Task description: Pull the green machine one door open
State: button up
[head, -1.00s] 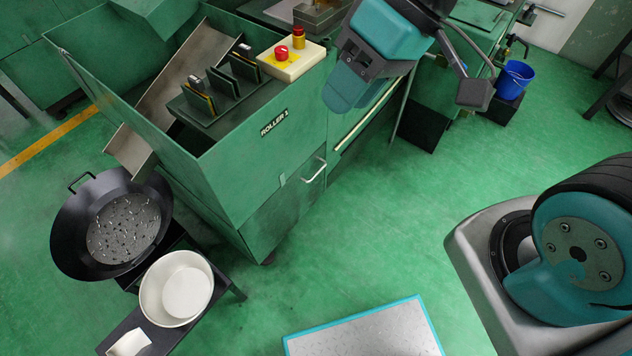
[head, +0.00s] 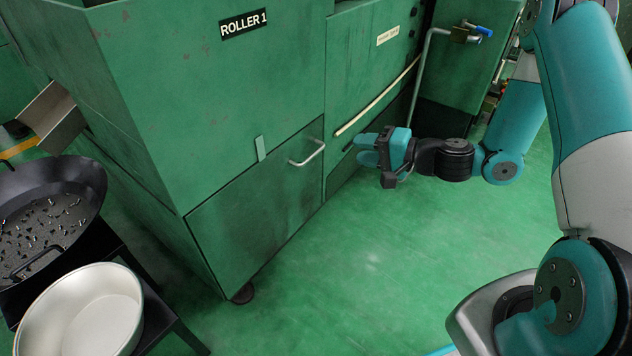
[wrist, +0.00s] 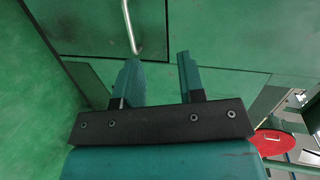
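The green machine one (head: 240,85), labelled ROLLER 1, stands at the left and middle of the head view. Its lower door (head: 250,205) looks flush with the body. A pale bar handle (head: 308,154) sits near the door's upper right corner. My gripper (head: 364,149) is to the right of the handle, apart from it, with its fingers pointing left toward the machine. In the wrist view my gripper (wrist: 157,62) is open and empty. The handle (wrist: 131,28) shows there beyond the fingertips, slightly left of the gap's middle.
A dark pan of small metal parts (head: 45,225) and a pale basin (head: 85,315) stand at the lower left. A long pale rail (head: 378,97) and a pipe with a blue-handled valve (head: 478,31) are near my arm. The green floor before the door is clear.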

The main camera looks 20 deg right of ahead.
aim_at(316, 152)
jog(key=d+f+m+t+h+b, duration=0.1)
jog(key=d+f+m+t+b, duration=0.15)
jog(key=f, duration=0.45)
jog(key=shift+g, duration=0.45)
jog(key=x, duration=0.5)
jog(key=b+x, duration=0.1)
jog(key=x, duration=0.5)
jog(key=d+x, duration=0.1)
jog(key=x, duration=0.5)
jog(key=shift+w+a+b, duration=0.1)
jog(key=shift+w+b, duration=0.3)
jog(key=shift+w, duration=0.1)
grip_shut()
